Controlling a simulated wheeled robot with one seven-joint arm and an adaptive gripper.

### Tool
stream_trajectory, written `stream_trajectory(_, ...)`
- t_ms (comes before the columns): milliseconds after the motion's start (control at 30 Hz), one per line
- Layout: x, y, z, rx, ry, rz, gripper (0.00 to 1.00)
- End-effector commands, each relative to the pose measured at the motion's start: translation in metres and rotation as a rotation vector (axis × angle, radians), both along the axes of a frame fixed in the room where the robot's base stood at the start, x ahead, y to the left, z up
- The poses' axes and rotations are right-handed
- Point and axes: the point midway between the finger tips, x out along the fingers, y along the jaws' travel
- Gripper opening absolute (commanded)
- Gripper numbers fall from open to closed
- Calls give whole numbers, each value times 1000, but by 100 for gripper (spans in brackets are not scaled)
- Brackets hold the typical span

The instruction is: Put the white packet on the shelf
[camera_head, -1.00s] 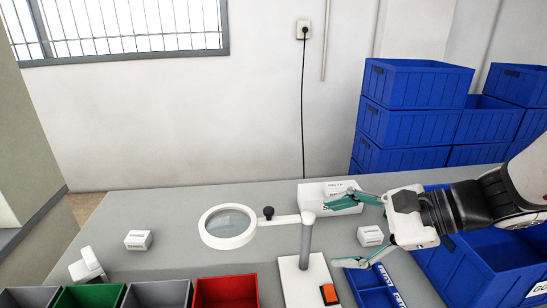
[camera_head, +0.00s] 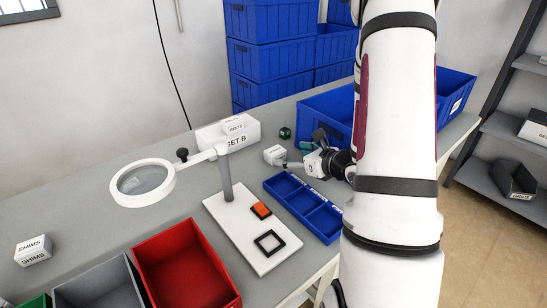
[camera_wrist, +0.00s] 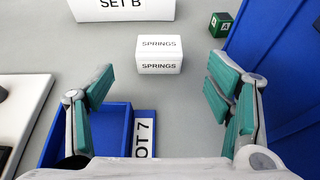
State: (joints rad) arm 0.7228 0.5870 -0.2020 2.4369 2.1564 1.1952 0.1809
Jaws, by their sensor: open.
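A small white packet marked SPRINGS (camera_wrist: 159,55) lies on the grey table in the wrist view, ahead of my open fingertips and roughly centred between them. It also shows in the head view (camera_head: 275,155). My gripper (camera_wrist: 160,84) is open and empty, its teal fingers apart; in the head view my gripper (camera_head: 297,158) is just right of the packet. Other white boxes are a SHIMS box (camera_head: 33,250) at far left and a larger SET B box (camera_head: 240,137) with a small box on it. The dark shelf rack (camera_head: 487,140) stands at far right, holding bins.
A blue divided tray (camera_head: 272,186) lies close to my gripper, with a large blue crate (camera_head: 312,122) behind. A magnifier lamp (camera_head: 113,190), a red bin (camera_head: 138,258) and a small green cube (camera_head: 285,132) are on the table. Floor shows between table and shelf.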

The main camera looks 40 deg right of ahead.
Motion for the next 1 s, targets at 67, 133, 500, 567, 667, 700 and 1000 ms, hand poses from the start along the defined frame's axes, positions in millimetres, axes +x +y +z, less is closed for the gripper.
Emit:
stream_trajectory(67,15,2,-7,1,0,4,73)
stream_trajectory(133,24,2,-10,0,0,3,73)
stream_trajectory(500,54,3,-21,0,-1,4,73)
stream_trajectory(567,63,4,-25,-1,0,6,73)
stream_trajectory(667,75,4,-29,-1,-1,5,73)
stream_trajectory(700,79,4,-31,-1,0,5,73)
stream_trajectory(1000,84,4,-32,-2,0,3,73)
